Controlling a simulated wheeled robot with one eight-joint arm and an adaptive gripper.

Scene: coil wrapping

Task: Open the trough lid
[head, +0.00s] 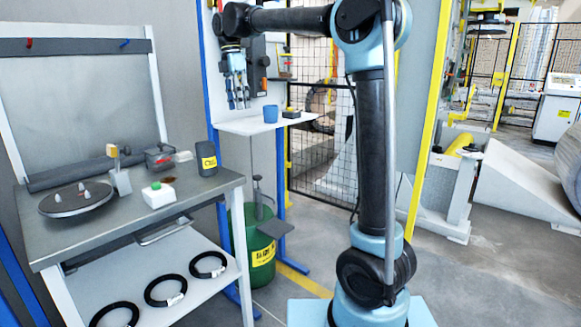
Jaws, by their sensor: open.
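My gripper (238,104) hangs fingers down at the upper middle, in front of the blue-framed panel and above the small white shelf (236,126). It is open, and I see nothing between its fingers. I cannot tell for sure which thing is the trough lid. A long dark grey rounded piece (72,174) lies along the back of the workbench, left of and well apart from my gripper. A small see-through box (158,158) with a dark rim also stands at the back of the bench; its lid state is too small to tell.
The workbench (205,187) holds a round turntable (75,200), a white box with a green button (158,195) and a dark canister (206,158). Black rings (165,290) lie on its lower shelf. A blue cup (270,113) stands on the white shelf. A green bin (258,245) stands below.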

